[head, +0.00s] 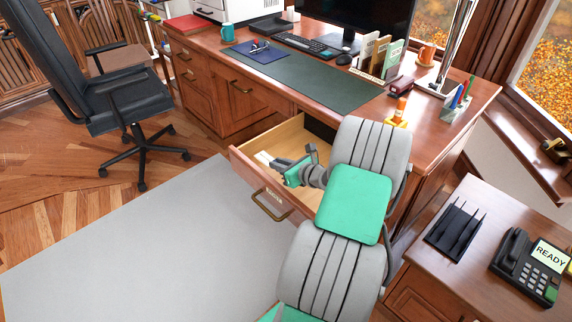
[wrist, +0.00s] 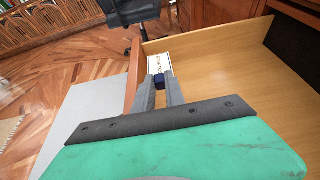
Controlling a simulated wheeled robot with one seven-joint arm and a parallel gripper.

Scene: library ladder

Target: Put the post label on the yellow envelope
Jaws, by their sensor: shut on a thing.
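My gripper (head: 284,166) is low over the open drawer, near its left front corner. In the wrist view its two grey fingers (wrist: 161,86) are shut on a small dark blue piece (wrist: 161,80). This piece meets the near end of a white printed strip, which looks like the post label (wrist: 157,62). The writing is too small to read, and I cannot tell if the strip is clear of the drawer floor. In the head view white strips (head: 264,158) show beside the fingers. A yellow patch (head: 397,123) on the desk, partly behind my arm, may be the yellow envelope.
The drawer (head: 240,163) stands pulled out from the desk (head: 455,127). An orange-capped bottle (head: 400,107), a stapler (head: 400,87) and a pen holder (head: 455,108) crowd the desk's right side. A side table (head: 421,262) carries a phone (head: 530,268) and a black tray (head: 455,231).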

